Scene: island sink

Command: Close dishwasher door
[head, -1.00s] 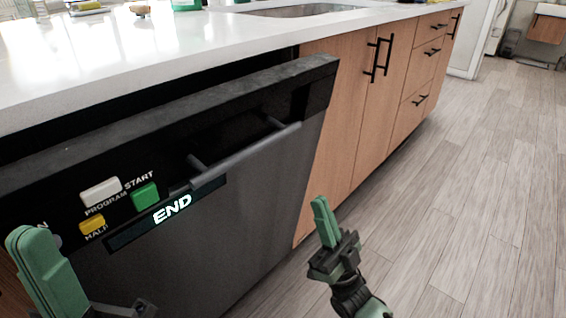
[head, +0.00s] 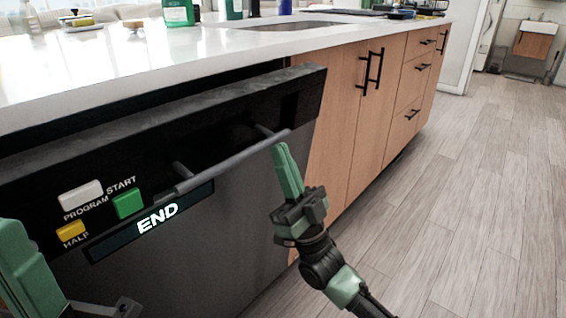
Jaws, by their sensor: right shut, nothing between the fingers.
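The dishwasher door (head: 200,245) is a dark panel, with its top edge standing slightly out from under the white counter and a dark gap behind it. Its grey bar handle (head: 228,163) runs across the upper front. My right gripper (head: 282,150) is shut and empty, its green fingers pointing up at the right end of the handle; I cannot tell whether they touch it. My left gripper (head: 22,262) is cut off at the lower left, in front of the door's left part; its jaw opening is not clear.
Wooden cabinets (head: 345,125) with black handles stand right of the dishwasher. The white countertop (head: 150,58) overhangs above, with a sink (head: 290,26) and a green bottle (head: 178,12). The wood floor (head: 460,190) at the right is clear.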

